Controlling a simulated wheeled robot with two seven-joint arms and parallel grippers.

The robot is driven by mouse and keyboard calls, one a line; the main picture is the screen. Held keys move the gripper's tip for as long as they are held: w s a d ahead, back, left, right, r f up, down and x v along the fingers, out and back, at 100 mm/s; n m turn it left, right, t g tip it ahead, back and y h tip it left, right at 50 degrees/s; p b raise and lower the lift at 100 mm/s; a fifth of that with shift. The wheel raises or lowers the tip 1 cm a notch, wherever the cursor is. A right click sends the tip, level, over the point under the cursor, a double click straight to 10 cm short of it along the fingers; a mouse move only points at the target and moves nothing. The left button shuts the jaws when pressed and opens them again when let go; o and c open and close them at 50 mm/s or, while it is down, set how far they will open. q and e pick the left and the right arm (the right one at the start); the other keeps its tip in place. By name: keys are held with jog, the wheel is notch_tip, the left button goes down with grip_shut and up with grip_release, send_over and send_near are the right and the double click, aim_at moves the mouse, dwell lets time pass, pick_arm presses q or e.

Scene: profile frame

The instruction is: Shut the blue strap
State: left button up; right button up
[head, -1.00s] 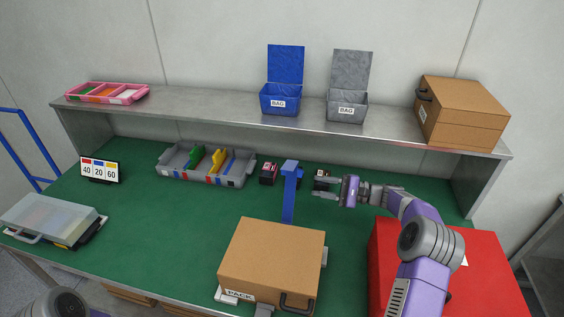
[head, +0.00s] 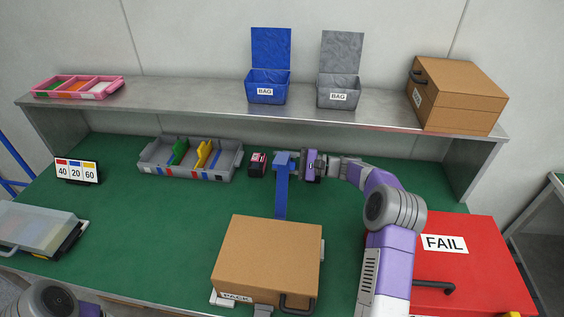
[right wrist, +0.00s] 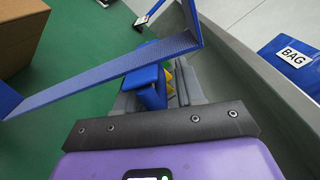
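The blue strap (head: 282,192) stands upright from the back edge of the brown box marked PACK (head: 268,252), with a wider blue piece at its top. It crosses the right wrist view (right wrist: 105,78) as a long slanted band. My right gripper (head: 300,165) is at the strap's top, coming in from the right. In the right wrist view its grey fingers (right wrist: 155,92) stand apart, with a blue part between them and a gap showing yellow behind. Firm contact cannot be told. My left gripper is out of view; only part of that arm shows at the bottom left.
A red FAIL box (head: 470,265) stands at the right. A small dark red-and-black item (head: 257,163) and a grey divided tray (head: 190,173) lie left of the strap. A shelf (head: 200,107) with bins runs behind.

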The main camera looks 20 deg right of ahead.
aim_at(279, 180)
jog(key=shift+w, duration=0.1)
grip_shut()
jog(key=shift+r, duration=0.1)
jog(key=s+a+r+n+b, duration=0.1)
jog(key=s+r+n+b, duration=0.1)
jog(key=s+b, duration=0.1)
jog(key=s+a+r+n+b, duration=0.1)
jog(key=n+b, duration=0.1)
jog(key=shift+s+a+r, duration=0.25)
jog(key=shift+a+r, duration=0.1)
jog(key=shift+s+a+r+b, duration=0.4)
jog(key=shift+s+a, duration=0.05)
jog(key=shift+s, duration=0.25)
jog(key=shift+s+a+r+b, duration=0.35)
jog(key=shift+s+a+b, duration=0.15)
jog(key=shift+s, duration=0.25)
jog(key=shift+s+a+r+b, duration=0.35)
jog(key=shift+s+a+r, duration=0.1)
jog(key=shift+s, duration=0.25)
